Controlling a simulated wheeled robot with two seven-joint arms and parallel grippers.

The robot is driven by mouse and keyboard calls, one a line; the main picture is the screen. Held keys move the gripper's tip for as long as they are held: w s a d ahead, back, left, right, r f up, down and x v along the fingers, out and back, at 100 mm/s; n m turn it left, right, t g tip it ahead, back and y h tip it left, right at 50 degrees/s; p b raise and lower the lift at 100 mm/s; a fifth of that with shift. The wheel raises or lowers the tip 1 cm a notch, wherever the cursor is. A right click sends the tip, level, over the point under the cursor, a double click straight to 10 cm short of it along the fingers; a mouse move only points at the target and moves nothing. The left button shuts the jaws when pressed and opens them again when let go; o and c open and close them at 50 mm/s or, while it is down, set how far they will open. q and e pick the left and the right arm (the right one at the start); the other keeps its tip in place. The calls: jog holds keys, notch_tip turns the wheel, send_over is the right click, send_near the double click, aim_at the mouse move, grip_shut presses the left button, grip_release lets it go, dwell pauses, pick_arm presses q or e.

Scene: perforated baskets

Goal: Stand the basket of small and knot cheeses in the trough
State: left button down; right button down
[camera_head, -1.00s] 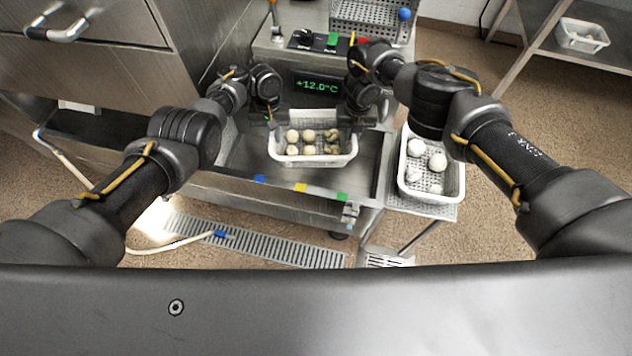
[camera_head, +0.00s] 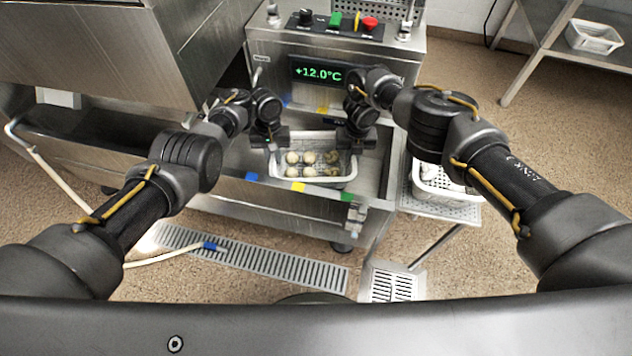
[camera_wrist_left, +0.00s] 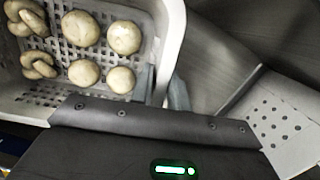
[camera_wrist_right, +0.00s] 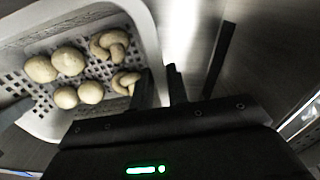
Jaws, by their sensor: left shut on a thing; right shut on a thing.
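The white perforated basket (camera_head: 318,183) holds small round cheeses and knot-shaped cheeses. In the head view it is level, over or inside the steel trough (camera_head: 372,172), close behind its front edge; I cannot tell whether it touches the trough floor. My left gripper (camera_head: 272,142) is shut on the basket's left side and my right gripper (camera_head: 352,142) on its right side. The basket also shows in the left wrist view (camera_wrist_left: 172,40) and the right wrist view (camera_wrist_right: 142,22), with its cheeses inside. The fingertips are partly hidden.
Another white basket (camera_head: 447,190) stands on a side shelf right of the trough, partly hidden by my right arm. A control box with a +12.0°C display (camera_head: 318,73) stands behind the trough. Blue, yellow and green tags mark the trough's front edge.

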dwell(0.4)
